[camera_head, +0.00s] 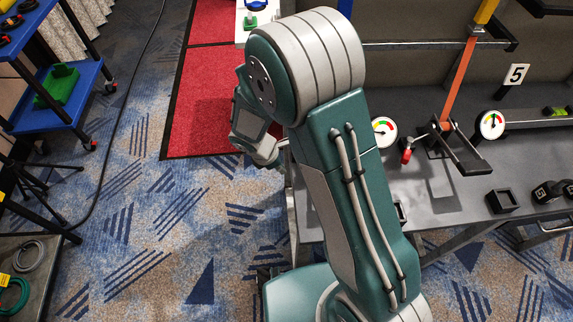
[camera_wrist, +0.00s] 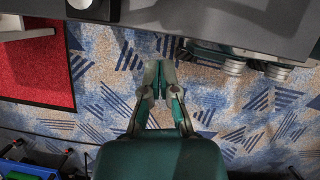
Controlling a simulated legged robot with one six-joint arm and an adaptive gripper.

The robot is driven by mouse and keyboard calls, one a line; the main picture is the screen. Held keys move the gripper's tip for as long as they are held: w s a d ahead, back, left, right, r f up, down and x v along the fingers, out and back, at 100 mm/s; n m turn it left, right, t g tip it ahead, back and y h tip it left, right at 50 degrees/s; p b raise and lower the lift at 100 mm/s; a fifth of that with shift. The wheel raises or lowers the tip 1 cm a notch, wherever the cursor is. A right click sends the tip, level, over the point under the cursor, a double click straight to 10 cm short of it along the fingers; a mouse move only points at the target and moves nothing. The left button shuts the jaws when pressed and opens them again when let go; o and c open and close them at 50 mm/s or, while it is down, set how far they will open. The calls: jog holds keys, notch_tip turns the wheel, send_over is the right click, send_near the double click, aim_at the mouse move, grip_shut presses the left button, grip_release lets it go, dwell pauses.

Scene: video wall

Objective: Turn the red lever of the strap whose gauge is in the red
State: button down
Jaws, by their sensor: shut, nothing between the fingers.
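Two round gauges with green, yellow and red bands stand on the grey bench: a left gauge (camera_head: 383,131) and a right gauge (camera_head: 491,124). Their needles are too small to read surely. A red lever end (camera_head: 406,155) shows between them, beside the dark ratchet (camera_head: 458,150) of an orange strap (camera_head: 460,85). My gripper (camera_head: 270,158) is at the bench's left end, left of both gauges and apart from the lever. In the wrist view my gripper (camera_wrist: 161,75) has its fingers together, empty, above carpet. My arm hides part of the bench.
The grey bench (camera_head: 440,205) carries a small black open box (camera_head: 502,200), dark dumbbell-like parts (camera_head: 552,190) and a "5" sign (camera_head: 516,74). A blue shelf cart (camera_head: 60,110) stands left. Red mat (camera_head: 205,100) and open carpet lie between.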

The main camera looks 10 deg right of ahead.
jog(key=shift+s+a+f+v, duration=0.35)
jog(key=shift+a+v, duration=0.35)
jog(key=shift+v, duration=4.55)
jog(key=s+d+r+m+t+y, duration=0.1)
jog(key=s+d+r+m, duration=0.1)
jog(key=d+r+m, duration=0.4)
jog(key=s+d+r+m+t+y, duration=0.1)
jog(key=s+d+r+m+y, duration=0.15)
jog(key=r, duration=0.45)
jog(key=s+d+r+m+t, duration=0.3)
jog(key=s+d+r+m, duration=0.3)
jog(key=s+m, duration=0.5)
jog(key=shift+d+r+y, duration=0.25)
jog(key=shift+r+y, duration=0.2)
jog(key=shift+r, duration=0.55)
